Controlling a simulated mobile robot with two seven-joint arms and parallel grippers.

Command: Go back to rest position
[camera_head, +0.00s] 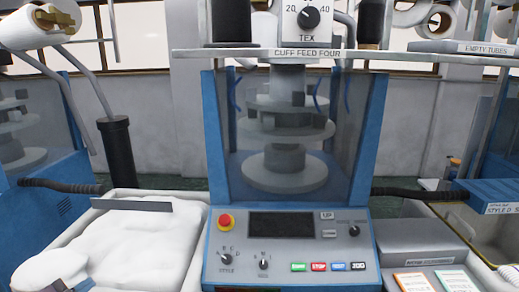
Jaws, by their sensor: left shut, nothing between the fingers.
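My left gripper (72,284) shows low at the bottom left corner, in front of the white heap in the bin. Only a pale rounded part and a small dark part of it are in the frame. It is shut and empty. My right gripper is not in view.
A blue knitting machine (290,246) with dials and buttons stands in the middle. A bin (198,240) of white fabric is on its left. A grey box (425,254) and cards (412,282) lie at right. Dark hoses (65,186) run between machines.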

